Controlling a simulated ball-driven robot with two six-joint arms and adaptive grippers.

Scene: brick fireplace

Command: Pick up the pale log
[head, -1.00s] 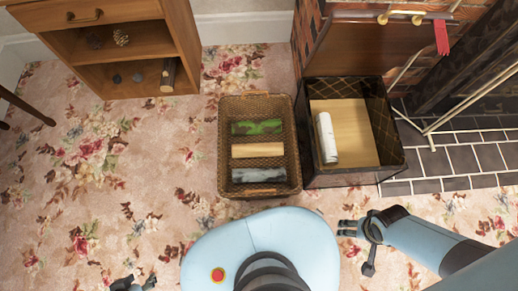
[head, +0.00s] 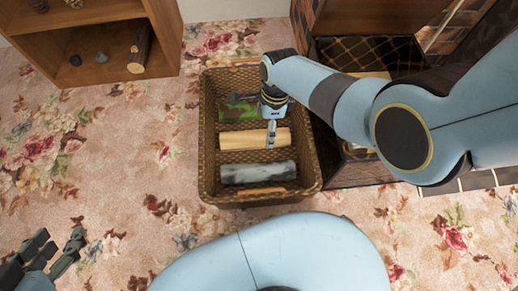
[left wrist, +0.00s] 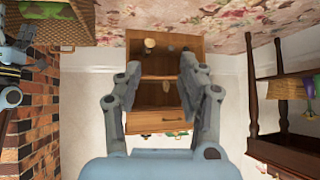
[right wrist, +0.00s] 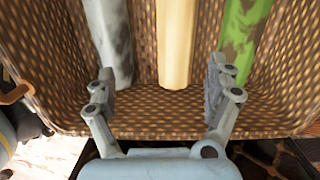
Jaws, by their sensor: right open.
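The pale log (head: 238,139) lies crosswise in the middle of a wicker basket (head: 207,165), between a green mossy log (head: 232,112) and a grey log (head: 258,172). My right gripper (head: 271,136) points down into the basket over the right part of the pale log and hides a bit of it. In the right wrist view the pale log (right wrist: 175,40) runs up between the open fingers of the right gripper (right wrist: 160,88), which hold nothing. My left gripper (head: 52,254) is low at the left; its fingers are apart and empty in the left wrist view (left wrist: 160,82).
A wooden cabinet (head: 110,75) with pine cones, stones and a small log is at the upper left. Flowered carpet (head: 90,160) is clear left of the basket.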

